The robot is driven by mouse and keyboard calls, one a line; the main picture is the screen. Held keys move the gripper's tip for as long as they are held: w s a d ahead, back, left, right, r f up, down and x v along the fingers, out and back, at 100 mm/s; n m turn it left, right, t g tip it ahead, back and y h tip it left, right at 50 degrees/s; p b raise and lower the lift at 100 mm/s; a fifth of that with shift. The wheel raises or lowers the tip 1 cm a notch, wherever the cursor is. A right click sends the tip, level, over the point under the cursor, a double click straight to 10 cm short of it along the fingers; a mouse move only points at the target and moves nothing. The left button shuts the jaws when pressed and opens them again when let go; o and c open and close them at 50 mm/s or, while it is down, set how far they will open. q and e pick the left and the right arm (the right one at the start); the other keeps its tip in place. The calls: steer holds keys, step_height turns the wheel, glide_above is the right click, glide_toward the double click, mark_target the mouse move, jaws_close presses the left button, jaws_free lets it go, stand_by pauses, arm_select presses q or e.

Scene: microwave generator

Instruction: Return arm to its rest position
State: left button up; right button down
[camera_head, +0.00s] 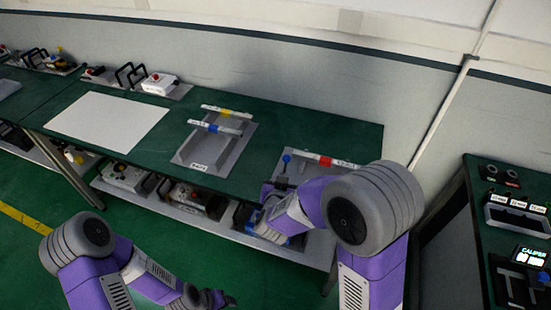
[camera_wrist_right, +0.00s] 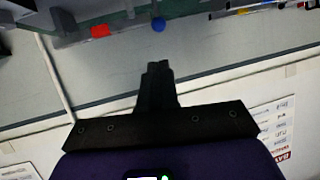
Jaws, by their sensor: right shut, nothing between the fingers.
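My right arm, purple and grey, reaches over the front edge of the green bench (camera_head: 270,120). Its gripper (camera_head: 267,192) is near that edge, just left of and below a blue-knobbed lever (camera_head: 286,158), and partly hidden by the arm. In the right wrist view the black fingers (camera_wrist_right: 158,68) are together, with nothing between them. The blue knob (camera_wrist_right: 158,24) shows beyond the fingertips, apart from them. My left arm is folded low in the head view; its dark gripper (camera_head: 218,298) is at the bottom edge, too small to tell its opening.
A grey plate (camera_head: 205,158) has bars with yellow and blue bands. A white sheet (camera_head: 108,120) lies at left. Several devices fill the lower shelf (camera_head: 215,222). Another bench (camera_head: 480,215) stands at right. Green floor is open at lower left.

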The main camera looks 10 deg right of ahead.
steer(key=s+f+n+g+y+b, duration=0.1)
steer(key=s+f+g+y, duration=0.15)
steer(key=f, duration=0.75)
steer(key=s+f+n+g+y+b, duration=0.1)
steer(key=s+f+g+y, duration=0.2)
steer(key=f, duration=0.8)
steer(key=s+a+f+g+y+b, duration=0.1)
steer(key=s+a+f+g, duration=0.1)
steer(key=s+f, duration=0.4)
steer(key=s+a+f+g+y+b, duration=0.1)
steer(key=s+a+f+g+y, duration=0.1)
steer(key=s+f, duration=0.4)
steer(key=s+a+g, duration=0.1)
steer(key=s+g, duration=0.1)
steer(key=s, duration=0.3)
steer(key=shift+a+f+n, duration=0.15)
steer(key=shift+a+n, duration=0.1)
steer(key=shift+n, duration=0.05)
steer(key=shift+y, duration=0.25)
